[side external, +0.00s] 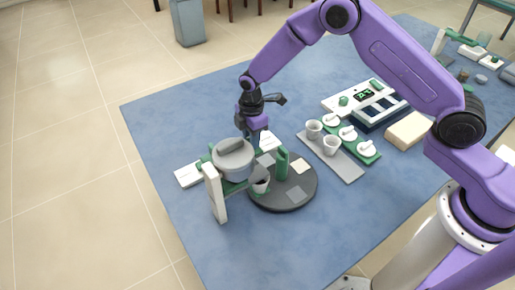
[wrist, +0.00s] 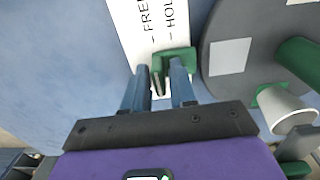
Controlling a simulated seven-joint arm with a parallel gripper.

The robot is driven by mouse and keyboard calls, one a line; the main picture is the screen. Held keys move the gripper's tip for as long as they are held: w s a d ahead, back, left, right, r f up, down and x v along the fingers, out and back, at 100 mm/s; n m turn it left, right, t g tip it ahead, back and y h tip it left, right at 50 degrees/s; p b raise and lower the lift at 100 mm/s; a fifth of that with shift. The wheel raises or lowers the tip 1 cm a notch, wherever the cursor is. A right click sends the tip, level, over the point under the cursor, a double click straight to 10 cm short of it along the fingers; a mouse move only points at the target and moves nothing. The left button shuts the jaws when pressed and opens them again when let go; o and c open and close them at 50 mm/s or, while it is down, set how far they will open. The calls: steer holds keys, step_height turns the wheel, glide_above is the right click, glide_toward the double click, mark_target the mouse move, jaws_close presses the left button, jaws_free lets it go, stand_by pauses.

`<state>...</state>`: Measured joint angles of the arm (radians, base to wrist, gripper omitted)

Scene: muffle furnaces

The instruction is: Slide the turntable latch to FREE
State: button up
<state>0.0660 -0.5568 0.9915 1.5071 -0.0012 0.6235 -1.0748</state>
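The turntable (side external: 309,188) is a dark grey disc on the blue table, with pale square pads and a green upright on it. Its edge shows at the right of the wrist view (wrist: 213,82). A white label plate (wrist: 132,32) beside it reads FREE, with a partly hidden word starting HO. The green latch (wrist: 181,54) is at the HO end of the plate. My gripper (wrist: 161,72) is at the latch, its blue fingers apart with a green part of the latch between them. I cannot tell whether they touch it. In the side view, my gripper (side external: 256,134) is low behind the turntable.
A grey-lidded round vessel on a green-and-white stand (side external: 214,192) is left of the turntable. A cup (side external: 260,186) is at the turntable's near left edge. Cups on a grey tray (side external: 345,170) and a white panel device (side external: 345,100) lie to the right. The table's near left is clear.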

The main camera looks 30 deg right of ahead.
steer(key=shift+s+r, duration=0.15)
steer(key=shift+r, duration=0.9)
steer(key=shift+s+r, duration=0.15)
steer(key=shift+r, duration=1.8)
